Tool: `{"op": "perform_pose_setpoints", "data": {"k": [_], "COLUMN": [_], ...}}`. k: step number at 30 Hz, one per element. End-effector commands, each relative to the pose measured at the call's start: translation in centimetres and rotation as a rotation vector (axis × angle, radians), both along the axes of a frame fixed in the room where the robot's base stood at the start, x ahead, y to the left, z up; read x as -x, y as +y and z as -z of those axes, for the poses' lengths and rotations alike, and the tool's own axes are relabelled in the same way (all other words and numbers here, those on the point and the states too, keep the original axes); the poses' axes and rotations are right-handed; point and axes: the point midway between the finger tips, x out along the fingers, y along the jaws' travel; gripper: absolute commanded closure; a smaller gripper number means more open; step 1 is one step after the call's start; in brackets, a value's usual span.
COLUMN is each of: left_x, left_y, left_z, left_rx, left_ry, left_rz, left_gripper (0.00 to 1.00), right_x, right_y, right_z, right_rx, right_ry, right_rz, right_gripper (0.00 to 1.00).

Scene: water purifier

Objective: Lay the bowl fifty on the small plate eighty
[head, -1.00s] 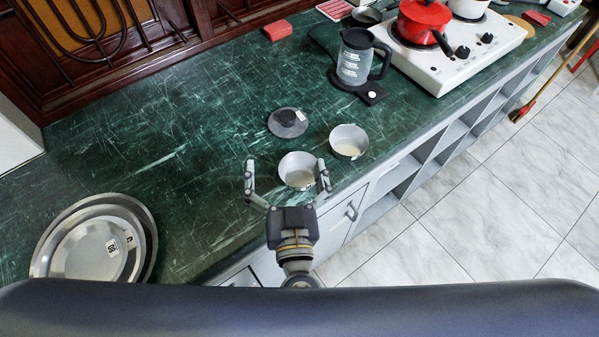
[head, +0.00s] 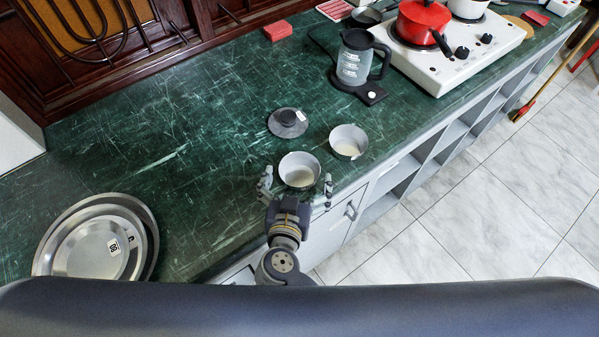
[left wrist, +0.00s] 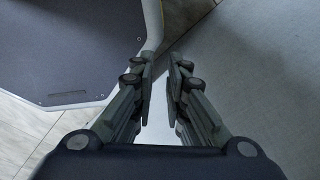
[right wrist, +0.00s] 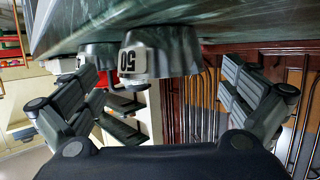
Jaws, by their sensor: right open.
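Bowl fifty (head: 299,171) is a small grey-white bowl upright on the green counter near its front edge. Its "50" label faces me in the right wrist view (right wrist: 158,60). My right gripper (head: 295,183) is open, its fingers spread to either side of the bowl's near part. In the right wrist view the gripper (right wrist: 160,92) has clear space between its fingers and the bowl. The small plate eighty (head: 85,252) is a steel plate with a white label, lying inside a larger steel plate at the counter's left. My left gripper (left wrist: 161,72) is empty, with a narrow gap between its fingers.
A second similar bowl (head: 348,142) stands close on the right. A round dark lid (head: 288,123) lies behind. A jug (head: 355,60) and white stove (head: 450,55) with a red pot (head: 422,22) stand farther right. The counter between plates and bowls is clear.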

Motion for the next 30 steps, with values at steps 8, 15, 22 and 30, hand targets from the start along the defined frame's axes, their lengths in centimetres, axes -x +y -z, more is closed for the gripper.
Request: {"op": "perform_pose_setpoints", "data": {"k": [8,15,22,30], "left_x": [0.0,0.0,0.0,0.1], "left_y": [0.0,0.0,0.0,0.0], "left_z": [-0.2,-0.2,-0.2,-0.2], "left_rx": [0.000,0.000,0.000,0.000], "left_ry": [0.000,0.000,0.001,0.001], "left_rz": [0.000,0.000,0.000,0.000], "left_gripper": [0.87,0.87,0.87,0.87], "right_x": [-3.3,-3.5,-3.4,-3.4], "right_y": [-0.4,-0.4,-0.5,-0.5], "right_z": [1.0,1.1,1.0,1.1], "right_rx": [0.001,0.000,0.001,0.001], "right_ry": [-0.002,-0.001,-0.001,-0.001], "right_rz": [-0.001,-0.001,0.000,0.000], "right_gripper": [0.00,0.00,0.43,0.47]}}
